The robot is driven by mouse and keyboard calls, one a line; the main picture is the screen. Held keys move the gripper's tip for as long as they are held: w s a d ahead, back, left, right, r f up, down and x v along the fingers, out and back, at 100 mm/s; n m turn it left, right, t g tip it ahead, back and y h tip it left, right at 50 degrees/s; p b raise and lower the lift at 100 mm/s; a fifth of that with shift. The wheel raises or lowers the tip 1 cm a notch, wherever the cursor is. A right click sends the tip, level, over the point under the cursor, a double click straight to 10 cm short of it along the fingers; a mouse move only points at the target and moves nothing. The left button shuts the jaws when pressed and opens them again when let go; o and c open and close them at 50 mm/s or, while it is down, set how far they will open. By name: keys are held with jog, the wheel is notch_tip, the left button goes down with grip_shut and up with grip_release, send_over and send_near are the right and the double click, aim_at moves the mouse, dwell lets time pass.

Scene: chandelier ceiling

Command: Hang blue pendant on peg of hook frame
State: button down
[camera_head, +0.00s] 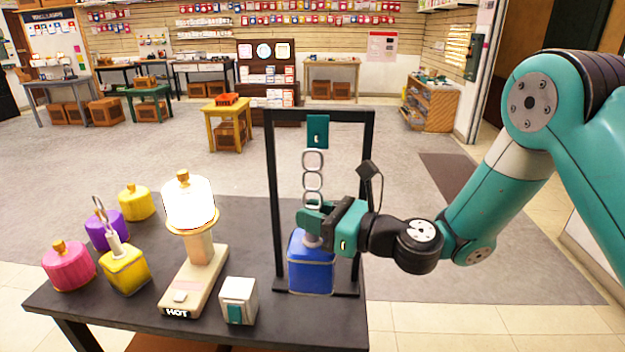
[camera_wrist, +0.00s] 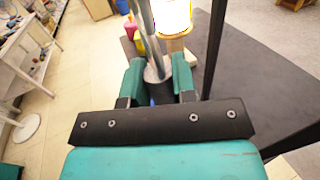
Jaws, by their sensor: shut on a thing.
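The blue pendant (camera_head: 312,268) is a blue box-like body with a pale neck and a chain of pale links (camera_head: 313,178) above it. My gripper (camera_head: 318,222) is shut on the pendant's neck (camera_wrist: 156,72), which shows between the fingers in the wrist view. The black hook frame (camera_head: 272,190) stands at the table's right end, with a teal block (camera_head: 317,131) under its top bar. The top link is just below this block. The peg itself cannot be made out, and I cannot tell whether the link touches it. The pendant's base is near the frame's foot; contact is unclear.
Left of the frame stand a lit lamp on a base marked HOT (camera_head: 198,255) and a small white box (camera_head: 238,299). Pink (camera_head: 68,267), purple (camera_head: 104,231) and yellow pendants (camera_head: 125,269) stand at the table's left. The dark table (camera_head: 250,225) has bare room behind the lamp.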

jog(key=shift+w+a+r+p, duration=0.1)
jog(key=shift+w+p, duration=0.05)
jog(key=shift+w, duration=0.3)
jog(key=shift+w+a+r+p, duration=0.1)
jog(key=shift+w+p, duration=0.05)
jog(key=shift+w, duration=0.25)
jog(key=w, duration=0.4)
jog(key=shift+w+d+p, duration=0.2)
jog(key=shift+w+p, duration=0.15)
jog(key=shift+p, duration=0.05)
jog(key=shift+w+p, duration=0.4)
jog(key=shift+p, duration=0.15)
jog(key=shift+w, duration=0.15)
jog(key=shift+w+d+p, duration=0.1)
jog(key=shift+w+p, duration=0.35)
jog(key=shift+w, duration=0.8)
